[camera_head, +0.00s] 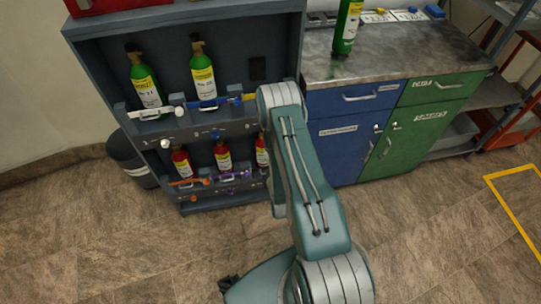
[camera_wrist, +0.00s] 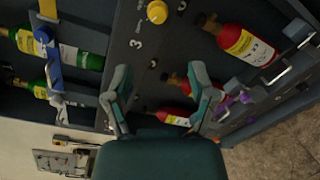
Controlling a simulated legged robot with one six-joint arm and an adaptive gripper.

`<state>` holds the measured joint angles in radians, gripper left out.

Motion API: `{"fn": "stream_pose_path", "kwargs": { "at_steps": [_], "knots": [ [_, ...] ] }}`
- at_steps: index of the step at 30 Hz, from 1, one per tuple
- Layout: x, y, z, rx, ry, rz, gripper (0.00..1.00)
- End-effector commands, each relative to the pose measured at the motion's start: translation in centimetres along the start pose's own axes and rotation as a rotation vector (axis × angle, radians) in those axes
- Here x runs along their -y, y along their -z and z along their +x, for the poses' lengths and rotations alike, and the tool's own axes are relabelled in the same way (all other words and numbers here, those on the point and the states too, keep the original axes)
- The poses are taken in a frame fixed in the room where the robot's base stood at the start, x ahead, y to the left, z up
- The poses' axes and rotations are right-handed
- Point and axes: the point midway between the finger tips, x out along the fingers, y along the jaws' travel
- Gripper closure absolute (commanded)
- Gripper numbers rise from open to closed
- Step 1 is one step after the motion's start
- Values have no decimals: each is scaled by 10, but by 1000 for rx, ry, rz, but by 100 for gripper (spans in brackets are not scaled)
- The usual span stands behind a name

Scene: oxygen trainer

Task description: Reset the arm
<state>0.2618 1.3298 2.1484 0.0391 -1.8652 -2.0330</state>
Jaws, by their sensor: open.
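My gripper (camera_wrist: 160,72) shows in the wrist view with its two teal fingers spread apart and nothing between them. Behind the fingers is the grey cylinder rack (camera_wrist: 135,25), seen turned sideways. My teal arm rises through the middle of the head view, in front of the rack's right side; I cannot make out the fingers clearly there. Green bottles (camera_head: 146,85) stand on the rack's upper shelf and red bottles (camera_head: 222,157) on its lower shelf. In the wrist view a red bottle (camera_wrist: 172,117) shows beyond the gap between the fingers.
A metal-topped cabinet (camera_head: 400,50) with blue and green doors stands to the right, with a green bottle (camera_head: 346,27) on top. A dark bin (camera_head: 130,160) is left of the rack. Open shelving (camera_head: 495,95) stands far right. The tiled floor in front is largely clear.

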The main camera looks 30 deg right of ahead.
Motion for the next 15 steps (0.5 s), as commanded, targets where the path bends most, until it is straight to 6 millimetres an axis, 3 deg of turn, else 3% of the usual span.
{"fn": "stream_pose_path", "kwargs": {
  "at_steps": [10, 15],
  "knots": [
    [-2, 0, 2, -2, 1, 6, 28],
    [-30, -6, 26, -33, 34, 109, 28]
  ]
}}
